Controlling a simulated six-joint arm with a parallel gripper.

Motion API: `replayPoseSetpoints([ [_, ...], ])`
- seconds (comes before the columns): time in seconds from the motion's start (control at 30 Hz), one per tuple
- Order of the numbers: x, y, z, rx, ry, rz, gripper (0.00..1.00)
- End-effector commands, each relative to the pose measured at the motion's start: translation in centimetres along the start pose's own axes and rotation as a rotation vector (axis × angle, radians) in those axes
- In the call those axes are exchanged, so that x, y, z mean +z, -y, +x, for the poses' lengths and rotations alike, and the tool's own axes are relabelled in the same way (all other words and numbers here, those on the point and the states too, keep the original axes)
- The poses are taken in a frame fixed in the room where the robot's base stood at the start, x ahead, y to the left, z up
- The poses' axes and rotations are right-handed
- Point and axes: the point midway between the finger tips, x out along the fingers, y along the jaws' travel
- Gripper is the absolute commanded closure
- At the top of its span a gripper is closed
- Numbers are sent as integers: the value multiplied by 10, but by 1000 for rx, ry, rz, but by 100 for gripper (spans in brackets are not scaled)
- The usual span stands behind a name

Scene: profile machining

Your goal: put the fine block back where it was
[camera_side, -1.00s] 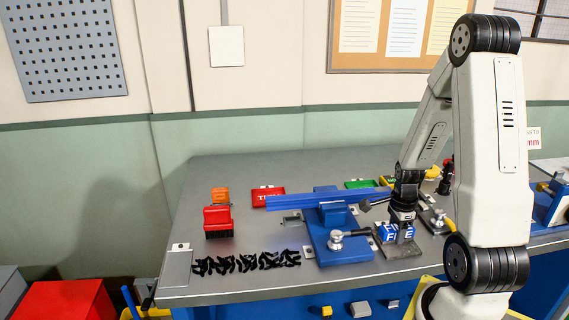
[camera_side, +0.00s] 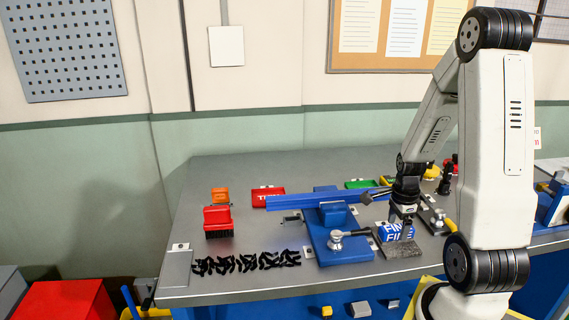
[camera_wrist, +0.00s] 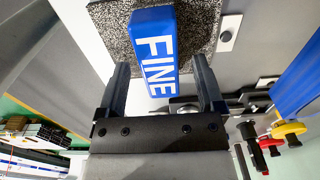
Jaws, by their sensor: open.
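The fine block (camera_side: 392,232) is blue with white FINE lettering and sits on a dark speckled pad (camera_side: 404,251) at the right of the bench. In the wrist view the block (camera_wrist: 152,50) rests on the speckled pad (camera_wrist: 112,25). My gripper (camera_side: 403,218) is just above the block in the side view. In the wrist view my gripper (camera_wrist: 161,62) is open, one finger on each side of the block, with gaps visible. I cannot tell how far the fingertips are above the pad.
Left of the pad is a blue fixture (camera_side: 340,250) with a silver-knobbed clamp (camera_side: 335,240) and a long blue profile (camera_side: 325,200). Red (camera_side: 268,196) and green (camera_side: 360,184) trays lie behind. A red-handled brush (camera_side: 217,220) and black shavings (camera_side: 245,262) are at left.

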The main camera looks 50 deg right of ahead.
Motion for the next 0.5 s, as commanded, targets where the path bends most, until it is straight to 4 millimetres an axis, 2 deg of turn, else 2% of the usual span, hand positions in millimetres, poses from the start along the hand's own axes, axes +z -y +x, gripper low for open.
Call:
replayPoseSetpoints([
  [0.5, 0, 1, -62, -5, -1, 0, 14],
])
